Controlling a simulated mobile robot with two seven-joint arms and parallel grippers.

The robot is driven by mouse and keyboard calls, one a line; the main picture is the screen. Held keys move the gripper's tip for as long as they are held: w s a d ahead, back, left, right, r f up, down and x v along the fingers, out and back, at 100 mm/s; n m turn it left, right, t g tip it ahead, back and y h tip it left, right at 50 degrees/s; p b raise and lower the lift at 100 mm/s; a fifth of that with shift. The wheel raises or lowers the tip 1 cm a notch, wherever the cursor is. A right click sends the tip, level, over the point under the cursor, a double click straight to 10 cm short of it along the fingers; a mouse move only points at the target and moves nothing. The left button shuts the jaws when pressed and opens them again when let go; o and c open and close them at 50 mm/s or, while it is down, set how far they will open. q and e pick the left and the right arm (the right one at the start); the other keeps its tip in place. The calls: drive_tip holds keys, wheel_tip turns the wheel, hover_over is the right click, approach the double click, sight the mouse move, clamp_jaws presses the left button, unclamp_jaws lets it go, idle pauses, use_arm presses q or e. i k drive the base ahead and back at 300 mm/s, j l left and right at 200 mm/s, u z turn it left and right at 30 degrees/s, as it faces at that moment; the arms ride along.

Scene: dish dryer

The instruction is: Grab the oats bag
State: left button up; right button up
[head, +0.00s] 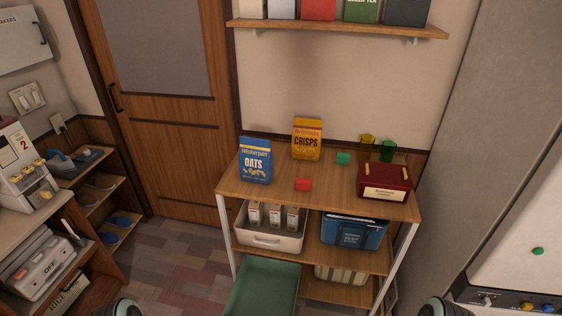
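The oats bag (256,161) is a blue packet marked "OATS". It stands upright at the left end of the top board of a wooden shelf unit (327,186). Nothing touches it, and its front faces me. Two dark rounded parts, probably of my arms, show at the bottom edge of the head view, one left of the middle and one right. No gripper fingers show, so both grippers are out of view, well short of the bag.
A yellow crisps packet (307,139), a red block (303,184), a green block (343,159), two cups (388,151) and a dark red box (385,181) share the board. A green bin (263,289) stands in front. A wall shelf (337,27) hangs above.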

sight(255, 157)
drive_tip(key=i+j+z, duration=0.15)
drive_tip(key=j, duration=0.2)
drive_tip(key=j+z, duration=0.15)
drive_tip(key=j, duration=0.2)
drive_tip(key=i+j+z, duration=0.15)
drive_tip(key=j, duration=0.2)
drive_tip(key=i+j, duration=0.1)
drive_tip(key=j, duration=0.45)
drive_tip(key=i+j+z, duration=0.1)
drive_tip(key=j, duration=0.45)
